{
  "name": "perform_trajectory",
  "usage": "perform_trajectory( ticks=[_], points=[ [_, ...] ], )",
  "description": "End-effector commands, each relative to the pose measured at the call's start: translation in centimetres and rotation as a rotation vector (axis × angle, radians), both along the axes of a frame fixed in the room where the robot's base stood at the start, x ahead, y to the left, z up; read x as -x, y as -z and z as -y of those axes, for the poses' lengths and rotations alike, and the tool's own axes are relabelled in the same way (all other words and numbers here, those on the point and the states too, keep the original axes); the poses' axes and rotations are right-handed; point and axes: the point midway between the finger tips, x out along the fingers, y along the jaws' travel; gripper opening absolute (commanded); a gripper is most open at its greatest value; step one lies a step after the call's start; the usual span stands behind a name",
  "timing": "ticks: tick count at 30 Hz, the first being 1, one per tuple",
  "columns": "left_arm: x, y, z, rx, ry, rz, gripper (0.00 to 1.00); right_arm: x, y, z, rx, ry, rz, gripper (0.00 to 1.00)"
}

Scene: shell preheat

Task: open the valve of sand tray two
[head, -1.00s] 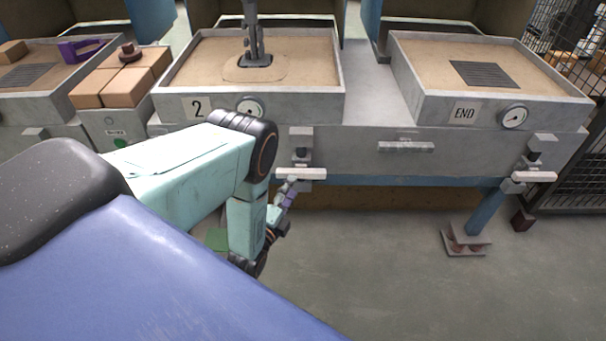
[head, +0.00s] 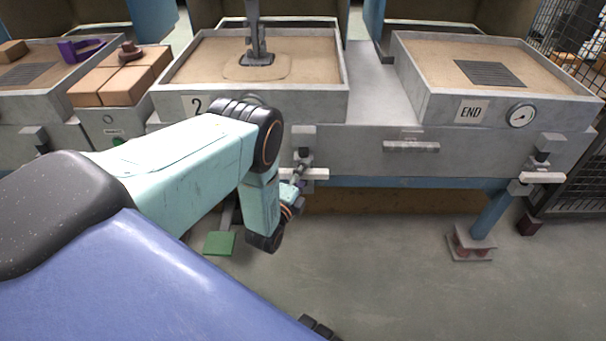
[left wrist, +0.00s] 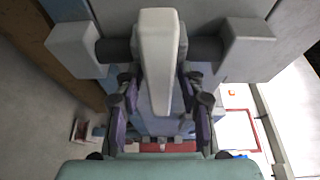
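Sand tray two (head: 300,104) stands at upper centre in the head view, its "2" label partly behind my left arm. Its valve is a pale bar handle (head: 316,174) on a grey bracket below the tray's front. In the left wrist view the pale valve lever (left wrist: 158,45) points toward the camera between two grey blocks. My left gripper (left wrist: 158,88) is open, with one purple-padded finger on each side of the lever's end. Gaps show beside the lever; I cannot tell whether either fingertip touches it. In the head view the left gripper (head: 298,184) is small beside the handle. My right gripper is out of view.
The END tray (head: 578,108) stands at right with a gauge and a similar handle (head: 542,178). Moulds (head: 120,85) sit on a grey box at left. A green pedal (head: 219,243) is on the floor. The floor at lower right is clear.

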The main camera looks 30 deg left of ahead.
Motion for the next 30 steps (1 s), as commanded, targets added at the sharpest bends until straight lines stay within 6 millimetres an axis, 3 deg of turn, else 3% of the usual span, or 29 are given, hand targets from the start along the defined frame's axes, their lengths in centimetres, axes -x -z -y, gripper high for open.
perform_trajectory(
  ticks=[12,30],
  points=[
    [0.06,0.03,-0.03,0.0,0.0,0.0,0.0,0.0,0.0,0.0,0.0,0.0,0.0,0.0],
    [0.48,0.11,-0.03,0.024,-0.001,0.012,0.0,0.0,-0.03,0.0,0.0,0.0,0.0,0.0]
  ],
)
